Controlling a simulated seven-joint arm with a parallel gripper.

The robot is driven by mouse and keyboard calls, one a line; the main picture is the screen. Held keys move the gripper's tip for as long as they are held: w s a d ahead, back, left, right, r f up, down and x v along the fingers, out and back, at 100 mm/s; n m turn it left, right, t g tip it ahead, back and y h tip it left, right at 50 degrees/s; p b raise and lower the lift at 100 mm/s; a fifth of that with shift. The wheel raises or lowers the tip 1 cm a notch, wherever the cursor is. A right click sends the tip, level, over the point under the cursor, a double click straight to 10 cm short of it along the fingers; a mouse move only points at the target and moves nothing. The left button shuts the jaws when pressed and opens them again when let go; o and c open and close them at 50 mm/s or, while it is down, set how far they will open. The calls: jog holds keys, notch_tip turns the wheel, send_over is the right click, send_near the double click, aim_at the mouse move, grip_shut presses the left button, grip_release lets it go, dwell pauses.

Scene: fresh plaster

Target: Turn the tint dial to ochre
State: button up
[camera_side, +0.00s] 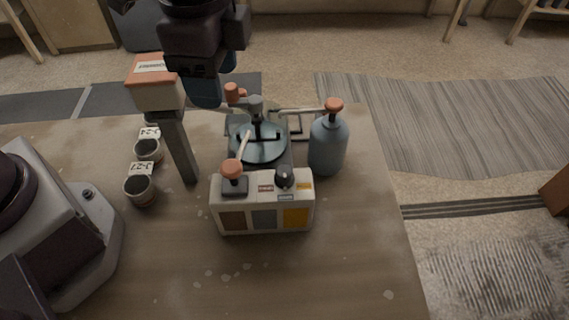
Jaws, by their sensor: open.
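A white box (235,204) stands on the table with brown, grey and ochre swatches on its front. On its top is a small black dial (285,178), with a reddish label to its left, a pale blue one in front and a yellow one (304,186) to its right. Which label the dial points to is too small to tell. My gripper (215,82) is open and empty, high up, left of and behind the box and apart from the dial. Its fingers are partly hidden by the gripper body.
An orange-knobbed lever (232,172) stands left of the dial. Behind are a round dark pan (260,146) and a blue-grey pump bottle (328,148). An orange-topped post (176,140) and two labelled cups (140,190) stand left. The table front (260,280) is clear.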

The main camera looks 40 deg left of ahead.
aim_at(285, 171)
jog(key=w+d+f+m, duration=0.3)
jog(key=d+m, duration=0.6)
jog(key=f, duration=1.2)
jog(key=shift+a, duration=0.25)
jog(key=c, duration=0.9)
